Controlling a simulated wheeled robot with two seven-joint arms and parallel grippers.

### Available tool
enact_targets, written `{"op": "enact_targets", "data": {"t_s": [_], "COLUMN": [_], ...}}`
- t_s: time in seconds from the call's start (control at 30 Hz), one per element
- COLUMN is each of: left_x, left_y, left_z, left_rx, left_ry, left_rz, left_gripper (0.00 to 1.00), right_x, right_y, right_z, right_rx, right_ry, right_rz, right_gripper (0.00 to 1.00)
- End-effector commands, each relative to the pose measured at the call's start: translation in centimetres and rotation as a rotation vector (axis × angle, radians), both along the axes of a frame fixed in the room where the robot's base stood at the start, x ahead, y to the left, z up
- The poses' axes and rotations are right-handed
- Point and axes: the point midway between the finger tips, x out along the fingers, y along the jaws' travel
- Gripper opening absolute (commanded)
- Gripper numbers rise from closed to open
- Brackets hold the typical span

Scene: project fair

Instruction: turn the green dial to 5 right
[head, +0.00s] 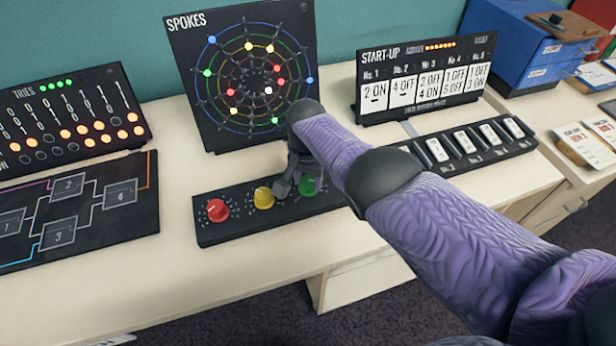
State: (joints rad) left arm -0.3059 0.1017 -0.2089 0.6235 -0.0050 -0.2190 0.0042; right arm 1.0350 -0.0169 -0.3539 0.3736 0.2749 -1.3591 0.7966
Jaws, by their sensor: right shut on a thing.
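A black dial box (230,232) lies on the white table below the SPOKES board (190,80). It carries a red dial (217,210), a yellow dial (264,198) and a green dial (307,186). My right gripper (297,186) points down at the box and is shut on the green dial. The fingers and wrist hide much of the dial and its scale, so its setting cannot be read. The SPOKES board stands upright with coloured lights on its rings. My left gripper is not in view.
The START-UP board (420,75) and its switch strip (492,146) stand to the right, close to my right arm. A TRIES panel (70,120) and a numbered diagram board (135,222) are on the left. Blue boxes (510,40) stand at the far right. The table's front strip is clear.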

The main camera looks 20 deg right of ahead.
Motion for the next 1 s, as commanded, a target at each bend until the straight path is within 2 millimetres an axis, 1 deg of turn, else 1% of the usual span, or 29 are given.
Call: {"op": "enact_targets", "data": {"t_s": [0.03,0.3,0.33,0.37,0.4,0.47,0.5,0.7,0.77,0.87,0.9,1.0], "left_x": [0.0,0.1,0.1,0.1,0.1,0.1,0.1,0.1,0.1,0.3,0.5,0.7], "left_y": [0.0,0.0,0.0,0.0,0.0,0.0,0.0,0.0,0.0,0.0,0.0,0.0], "left_z": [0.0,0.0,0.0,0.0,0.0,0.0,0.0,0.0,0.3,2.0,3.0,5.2], "left_rx": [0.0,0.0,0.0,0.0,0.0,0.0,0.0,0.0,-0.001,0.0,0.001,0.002], "left_ry": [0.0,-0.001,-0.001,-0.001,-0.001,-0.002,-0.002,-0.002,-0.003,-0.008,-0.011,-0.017], "left_rz": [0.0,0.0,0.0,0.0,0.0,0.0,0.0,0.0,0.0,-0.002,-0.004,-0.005], "left_gripper": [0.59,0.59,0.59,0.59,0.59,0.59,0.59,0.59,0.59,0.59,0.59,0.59], "right_x": [0.2,0.3,0.3,0.3,0.2,0.2,0.2,0.1,0.1,0.2,0.2,0.2], "right_y": [0.0,-0.1,-0.1,-0.1,-0.1,0.0,0.0,0.0,0.0,0.0,0.0,0.1], "right_z": [0.3,0.3,0.3,0.3,0.3,0.2,0.2,0.1,0.4,2.6,3.8,6.7], "right_rx": [-0.002,-0.001,-0.001,-0.001,-0.002,-0.001,-0.001,-0.001,-0.001,0.0,0.0,0.0], "right_ry": [-0.009,-0.01,-0.01,-0.009,-0.009,-0.007,-0.007,-0.004,-0.004,-0.008,-0.008,-0.009], "right_rz": [0.0,0.0,0.0,0.0,0.0,0.0,0.0,0.001,0.001,0.001,0.001,0.001], "right_gripper": [0.0,0.0,0.55,0.62,0.7,0.83,0.84,0.84,0.84,0.84,0.84,0.84]}}
